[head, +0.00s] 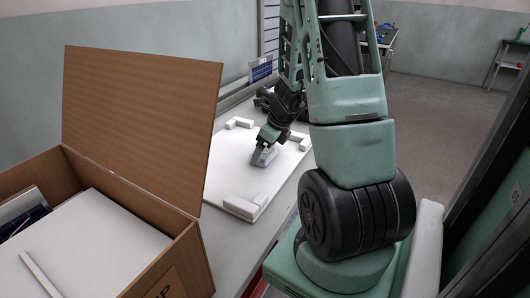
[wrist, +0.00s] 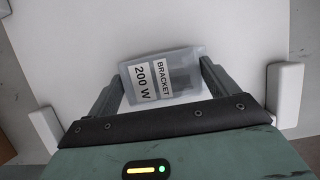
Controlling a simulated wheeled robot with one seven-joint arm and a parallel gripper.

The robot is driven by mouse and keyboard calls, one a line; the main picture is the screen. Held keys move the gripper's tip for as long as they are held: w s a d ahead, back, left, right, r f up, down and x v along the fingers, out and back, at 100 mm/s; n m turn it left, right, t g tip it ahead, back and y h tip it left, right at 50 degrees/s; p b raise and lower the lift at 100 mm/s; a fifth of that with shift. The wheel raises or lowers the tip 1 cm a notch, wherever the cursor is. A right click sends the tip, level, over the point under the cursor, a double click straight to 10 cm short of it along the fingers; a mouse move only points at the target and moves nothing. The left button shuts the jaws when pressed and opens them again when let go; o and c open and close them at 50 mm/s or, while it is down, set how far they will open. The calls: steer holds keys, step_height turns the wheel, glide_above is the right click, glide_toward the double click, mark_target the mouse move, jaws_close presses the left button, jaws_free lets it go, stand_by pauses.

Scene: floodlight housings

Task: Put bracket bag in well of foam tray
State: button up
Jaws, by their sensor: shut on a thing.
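The bracket bag (wrist: 165,77) is a translucent grey bag with white labels reading "BRACKET" and "200 W". My gripper (wrist: 161,80) is shut on it, with one finger at each side of the bag in the wrist view. In the head view my gripper (head: 264,155) is low over the white foam tray (head: 228,180), near its middle. The tray is a flat white slab with raised corner blocks. The bag is small in the head view. I cannot tell whether it touches the tray, and no well shows clearly.
An open cardboard box (head: 140,205) stands at the left with its flap raised and white foam inside. The tray lies on a grey bench (head: 228,240). Raised corner blocks (head: 246,205) stand at the tray's edges. A blue-and-white card (head: 261,69) is at the back.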

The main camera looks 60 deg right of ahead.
steer(key=shift+r, duration=0.1)
steer(key=o, duration=0.9)
steer(key=p+v, duration=0.5)
steer(key=v, duration=0.7)
steer(key=shift+w, duration=0.1)
